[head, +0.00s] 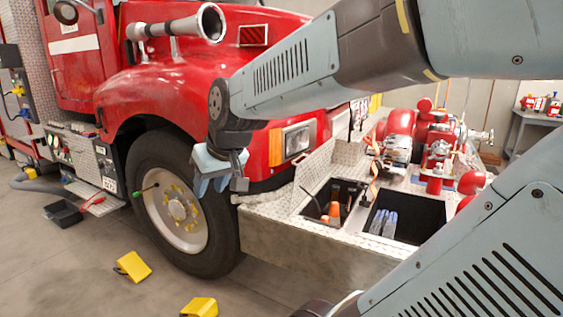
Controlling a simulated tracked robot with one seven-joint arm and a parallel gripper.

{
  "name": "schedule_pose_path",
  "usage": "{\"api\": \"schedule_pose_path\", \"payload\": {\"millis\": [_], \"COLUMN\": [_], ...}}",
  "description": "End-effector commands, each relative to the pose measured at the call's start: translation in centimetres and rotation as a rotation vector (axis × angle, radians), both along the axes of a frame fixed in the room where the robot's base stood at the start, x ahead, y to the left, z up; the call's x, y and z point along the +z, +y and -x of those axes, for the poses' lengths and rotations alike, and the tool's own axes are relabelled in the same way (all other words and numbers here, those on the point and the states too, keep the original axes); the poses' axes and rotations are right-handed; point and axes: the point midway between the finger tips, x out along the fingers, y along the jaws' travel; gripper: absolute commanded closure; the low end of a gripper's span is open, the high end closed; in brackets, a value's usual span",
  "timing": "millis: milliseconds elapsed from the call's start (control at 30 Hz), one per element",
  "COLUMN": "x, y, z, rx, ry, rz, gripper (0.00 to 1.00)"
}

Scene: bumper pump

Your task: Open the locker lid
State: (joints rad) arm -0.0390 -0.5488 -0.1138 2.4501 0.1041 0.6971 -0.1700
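My gripper (218,182) hangs at the end of my arm in front of the truck's front wheel and fender, left of the bumper. Its fingers point down; I see nothing held, and the gap between them is unclear. The bumper deck (262,207) is silver diamond plate with two uncovered compartments. The left compartment (345,188) holds orange cones; the right compartment (418,205) holds grey-blue items. A diamond-plate panel (316,168) stands tilted up along the left compartment's left edge and looks like a raised lid. My gripper is apart from it.
The red pump (435,145) with pipes and valves stands behind the compartments. The truck's wheel (180,205) and headlight (296,140) are close to my gripper. Yellow chocks (134,266) and a black tray (64,214) lie on the floor. A table (530,118) is at right.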

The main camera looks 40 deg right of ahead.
Motion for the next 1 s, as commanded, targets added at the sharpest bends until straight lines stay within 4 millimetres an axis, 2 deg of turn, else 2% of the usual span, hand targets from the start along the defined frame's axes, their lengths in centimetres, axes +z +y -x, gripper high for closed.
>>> {"api": "schedule_pose_path", "payload": {"millis": [33, 200, 500, 700, 1000], "x": [-0.5, -2.0, -5.9, -9.2, -14.2], "y": [-0.4, -2.4, -7.4, -11.6, -18.9], "z": [-1.5, -6.5, -14.4, -18.6, -22.9], "rx": [0.001, -0.006, -0.053, -0.097, -0.156], "ry": [-0.003, -0.042, -0.100, -0.124, -0.125], "rz": [-0.008, -0.009, 0.065, 0.168, 0.403], "gripper": [0.61, 0.61, 0.61, 0.61, 0.61]}}
